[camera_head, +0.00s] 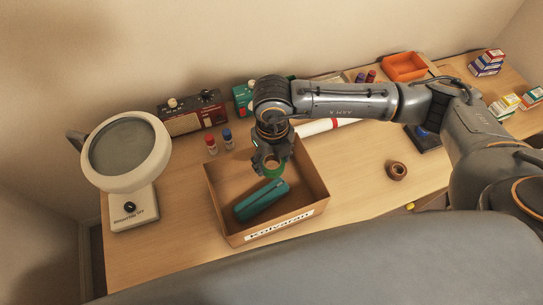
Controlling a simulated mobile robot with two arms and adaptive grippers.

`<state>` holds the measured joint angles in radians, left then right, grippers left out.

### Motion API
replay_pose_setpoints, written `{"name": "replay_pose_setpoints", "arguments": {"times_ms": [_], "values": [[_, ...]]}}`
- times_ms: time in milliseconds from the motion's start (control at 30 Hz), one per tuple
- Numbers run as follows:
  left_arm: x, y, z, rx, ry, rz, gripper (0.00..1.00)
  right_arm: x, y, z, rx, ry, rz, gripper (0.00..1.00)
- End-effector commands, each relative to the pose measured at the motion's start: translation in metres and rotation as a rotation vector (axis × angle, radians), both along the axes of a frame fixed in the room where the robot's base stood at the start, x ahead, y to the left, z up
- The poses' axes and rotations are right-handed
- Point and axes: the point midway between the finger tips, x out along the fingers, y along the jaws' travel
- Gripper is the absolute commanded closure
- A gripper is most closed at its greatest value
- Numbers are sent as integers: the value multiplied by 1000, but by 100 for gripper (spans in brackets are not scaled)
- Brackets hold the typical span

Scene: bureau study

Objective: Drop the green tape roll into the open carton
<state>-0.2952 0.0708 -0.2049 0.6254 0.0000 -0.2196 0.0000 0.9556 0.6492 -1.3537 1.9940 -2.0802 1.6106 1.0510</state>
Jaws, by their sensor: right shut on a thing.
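The green tape roll (275,168) is gripped by my right gripper (268,164), which comes in from the right and points down. The gripper is shut on the roll and hangs over the back part of the open carton (314,187). The carton is brown cardboard with a white label on its front wall. A teal stapler-like object (262,201) lies inside it. How high the roll is above the carton floor is hard to tell. My left gripper is not in view.
A white magnifier lamp (128,165) stands left of the carton. Small red and blue bottles (226,138) stand behind it. A brown tape roll (396,171) lies to the right, and an orange tray (404,67) sits at the back.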

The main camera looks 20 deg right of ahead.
Motion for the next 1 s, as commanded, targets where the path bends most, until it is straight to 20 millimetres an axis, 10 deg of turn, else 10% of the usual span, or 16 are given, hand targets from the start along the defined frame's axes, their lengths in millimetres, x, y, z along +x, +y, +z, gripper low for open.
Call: {"name": "replay_pose_setpoints", "arguments": {"times_ms": [533, 567, 667, 1000], "values": [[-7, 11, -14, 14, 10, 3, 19, 0, 1, -30, 1, 0, 1, 73], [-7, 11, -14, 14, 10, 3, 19, 0, 1, -30, 1, 0, 1, 38], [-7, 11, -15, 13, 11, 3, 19, 0, 1, -30, 1, 0, 1, 17], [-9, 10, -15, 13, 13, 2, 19, 0, 0, -29, 1, 0, 1, 15]]}}
